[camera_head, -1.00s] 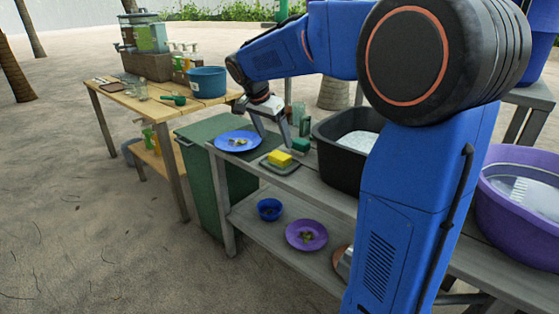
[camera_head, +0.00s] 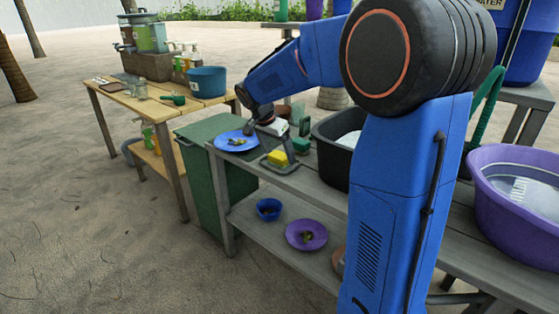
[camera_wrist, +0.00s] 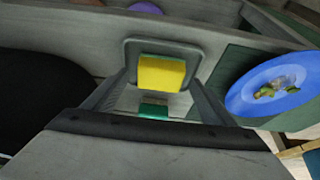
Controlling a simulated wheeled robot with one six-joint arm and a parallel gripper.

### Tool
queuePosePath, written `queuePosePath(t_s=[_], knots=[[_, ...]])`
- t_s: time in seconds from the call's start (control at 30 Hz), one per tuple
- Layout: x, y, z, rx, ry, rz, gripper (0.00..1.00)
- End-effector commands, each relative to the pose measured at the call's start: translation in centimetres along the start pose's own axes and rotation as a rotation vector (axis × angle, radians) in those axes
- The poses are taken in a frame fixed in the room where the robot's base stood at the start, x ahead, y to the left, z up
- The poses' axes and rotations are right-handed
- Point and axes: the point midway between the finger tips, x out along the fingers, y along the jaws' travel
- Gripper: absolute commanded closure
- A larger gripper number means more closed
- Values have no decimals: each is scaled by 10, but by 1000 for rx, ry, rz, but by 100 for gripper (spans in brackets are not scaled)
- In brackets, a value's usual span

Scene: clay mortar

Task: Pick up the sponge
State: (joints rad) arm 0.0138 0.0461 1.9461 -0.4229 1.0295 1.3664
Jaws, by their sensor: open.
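A yellow sponge (camera_head: 278,157) lies on a small grey tray (camera_head: 291,170) on the grey wooden bench. In the wrist view the sponge (camera_wrist: 161,73) sits between and beyond my gripper's two fingers, on the dark-rimmed tray (camera_wrist: 190,50). Whether the fingers touch the tray, I cannot tell. A green block (camera_head: 301,145) stands just behind the sponge; it also shows in the wrist view (camera_wrist: 153,110).
A blue plate with scraps (camera_head: 229,145) lies left of the tray. A black basin (camera_head: 335,155) stands to the right. A blue bowl (camera_head: 269,209) and a purple plate (camera_head: 306,235) are on the lower shelf. A green bin (camera_head: 205,170) stands at the bench's left end.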

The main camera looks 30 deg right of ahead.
Motion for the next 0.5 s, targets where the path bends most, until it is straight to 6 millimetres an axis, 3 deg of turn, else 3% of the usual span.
queuePosePath(t_s=[0.03,0.2,0.23,0.5], knots=[[0,0,0,0,0,0,22],[0,0,0,0,0,0,62],[0,0,0,0,0,0,66],[-1,0,0,0,0,0,66]])
